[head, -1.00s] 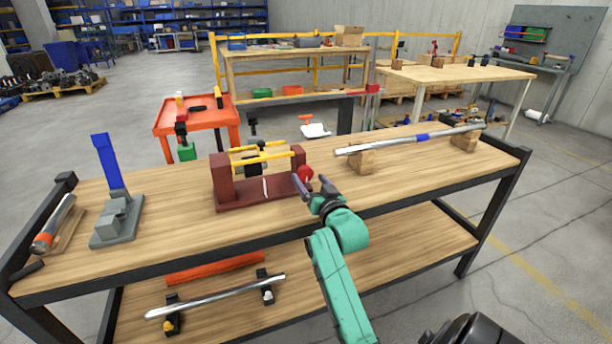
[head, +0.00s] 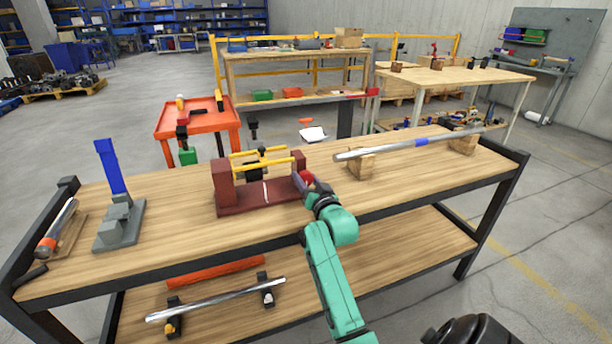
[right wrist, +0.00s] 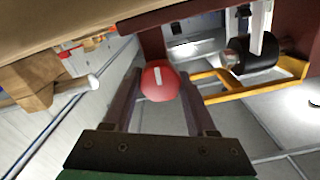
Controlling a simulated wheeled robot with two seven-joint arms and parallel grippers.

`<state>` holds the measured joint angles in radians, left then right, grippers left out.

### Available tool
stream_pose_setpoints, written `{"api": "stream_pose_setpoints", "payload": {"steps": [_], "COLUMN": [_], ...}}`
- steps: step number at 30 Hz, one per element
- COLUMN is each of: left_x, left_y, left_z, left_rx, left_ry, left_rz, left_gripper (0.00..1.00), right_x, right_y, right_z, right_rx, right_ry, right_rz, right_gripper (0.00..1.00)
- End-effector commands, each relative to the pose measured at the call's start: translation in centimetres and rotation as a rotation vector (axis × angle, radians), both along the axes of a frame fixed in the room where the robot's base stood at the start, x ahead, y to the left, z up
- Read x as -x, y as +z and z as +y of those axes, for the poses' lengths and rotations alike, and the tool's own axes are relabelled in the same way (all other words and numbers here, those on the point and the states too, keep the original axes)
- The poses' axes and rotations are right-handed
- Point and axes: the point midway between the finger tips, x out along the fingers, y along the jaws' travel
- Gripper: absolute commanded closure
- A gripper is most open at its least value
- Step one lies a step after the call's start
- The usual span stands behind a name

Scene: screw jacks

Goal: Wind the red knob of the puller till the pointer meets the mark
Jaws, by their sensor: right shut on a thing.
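The puller (head: 232,203) is a dark red frame on the bench with two yellow rods (head: 262,165) between its end plates. A dark block (head: 262,153) sits between the rods, around mid-length. A white mark line (head: 265,192) shows on the base; the pointer's exact offset from it is too small to tell. The red knob (head: 306,178) is at the puller's right end. My right gripper (head: 308,183) is shut on the red knob. In the right wrist view the knob (right wrist: 160,80), with a white stripe, sits between the fingers. My left gripper is not in view.
A metal bar (head: 400,148) rests on wooden blocks to the right on the bench. A grey stand with a blue upright (head: 110,165) is at the left. Bare bench top lies between the stand and the puller. A lower shelf (head: 400,250) holds another bar.

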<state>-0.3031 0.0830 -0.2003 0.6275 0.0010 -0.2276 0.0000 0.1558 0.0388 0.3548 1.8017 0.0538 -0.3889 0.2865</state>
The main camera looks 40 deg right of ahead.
Motion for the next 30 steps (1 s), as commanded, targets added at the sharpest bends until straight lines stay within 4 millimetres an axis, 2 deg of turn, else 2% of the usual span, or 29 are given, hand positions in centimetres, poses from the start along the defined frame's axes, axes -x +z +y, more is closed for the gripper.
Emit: {"api": "stream_pose_setpoints", "payload": {"steps": [1, 3, 7, 14, 15, 17, 26, 30], "left_x": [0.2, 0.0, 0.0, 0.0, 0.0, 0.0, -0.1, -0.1], "left_y": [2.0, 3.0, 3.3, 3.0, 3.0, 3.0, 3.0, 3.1], "left_z": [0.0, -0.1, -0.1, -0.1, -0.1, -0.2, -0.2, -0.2], "left_rx": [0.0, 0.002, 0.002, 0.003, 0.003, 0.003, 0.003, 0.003], "left_ry": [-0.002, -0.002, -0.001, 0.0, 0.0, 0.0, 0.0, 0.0], "left_rz": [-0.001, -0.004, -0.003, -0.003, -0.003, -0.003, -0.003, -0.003], "left_gripper": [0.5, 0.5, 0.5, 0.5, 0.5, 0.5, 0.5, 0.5], "right_x": [0.0, 0.0, 0.0, 0.0, 0.0, 0.0, 0.0, 1.0], "right_y": [0.9, 0.7, 0.2, -0.1, -0.1, -0.1, 0.0, -0.1], "right_z": [0.0, 0.0, 0.0, 0.0, 0.0, 0.0, 0.0, 0.4], "right_rx": [-0.061, -0.138, -0.209, -0.211, -0.211, -0.21, -0.209, -0.21], "right_ry": [0.001, 0.0, 0.0, 0.001, 0.001, 0.001, 0.001, 0.001], "right_rz": [-0.014, -0.04, -0.067, -0.07, -0.07, -0.07, -0.07, -0.069], "right_gripper": [0.99, 0.99, 0.99, 0.99, 0.36, 0.13, 0.13, 0.13]}}
